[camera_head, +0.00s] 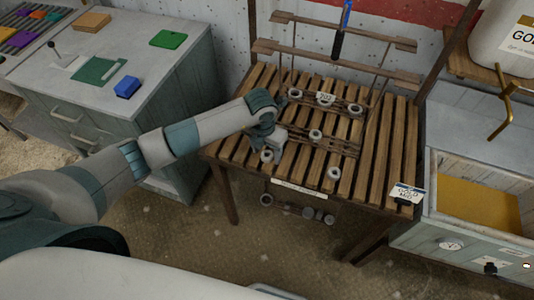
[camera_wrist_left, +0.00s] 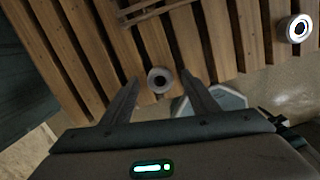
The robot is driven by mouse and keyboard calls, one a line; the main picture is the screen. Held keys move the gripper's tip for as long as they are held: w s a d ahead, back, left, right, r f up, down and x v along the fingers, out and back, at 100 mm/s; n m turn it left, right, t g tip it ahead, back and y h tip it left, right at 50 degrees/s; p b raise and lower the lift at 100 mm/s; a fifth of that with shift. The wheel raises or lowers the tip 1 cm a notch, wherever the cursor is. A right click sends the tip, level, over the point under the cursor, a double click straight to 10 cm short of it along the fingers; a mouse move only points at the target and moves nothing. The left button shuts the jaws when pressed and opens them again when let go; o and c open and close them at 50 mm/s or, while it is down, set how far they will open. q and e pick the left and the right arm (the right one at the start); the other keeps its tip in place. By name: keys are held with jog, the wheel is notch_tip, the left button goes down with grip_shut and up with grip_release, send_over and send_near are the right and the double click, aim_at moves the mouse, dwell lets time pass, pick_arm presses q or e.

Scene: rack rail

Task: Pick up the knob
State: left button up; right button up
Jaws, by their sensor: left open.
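A round grey knob (camera_wrist_left: 160,79) with a dark centre is on the slatted wooden table, between the fingertips of my left gripper (camera_wrist_left: 160,76) in the left wrist view. The fingers are apart, with a gap on each side of the knob. In the head view my left gripper (camera_head: 273,143) is low over the table's front left part, beside a pale knob (camera_head: 267,155) that it partly hides. A second knob (camera_head: 334,173) sits farther right by the front edge; a similar one (camera_wrist_left: 293,28) shows in the wrist view. My right gripper is not in view.
More round pieces sit on a small wooden rack (camera_head: 315,134) on the slatted table (camera_head: 385,150). A rear rack holds a blue-handled tool (camera_head: 342,30). A grey cabinet (camera_head: 175,90) stands left, and an open drawer (camera_head: 480,203) is at the right.

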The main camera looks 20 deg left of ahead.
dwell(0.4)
pick_arm(q)
jog(key=c, duration=1.1)
jog(key=shift+c, duration=0.2)
jog(key=shift+r, duration=0.1)
jog(key=shift+w+r+b, duration=0.1)
jog(key=shift+r+b, duration=0.35)
jog(key=r, duration=0.1)
jog(key=r+b, duration=0.1)
jog(key=d+r+b, duration=0.1)
jog(key=shift+w+r, duration=0.15)
jog(key=shift+w, duration=0.1)
jog(key=w+d+r+b, duration=0.4)
jog(key=w+d+r, duration=0.2)
jog(key=d, duration=0.2)
jog(key=shift+d+r+b, duration=0.3)
jog(key=shift+d, duration=0.1)
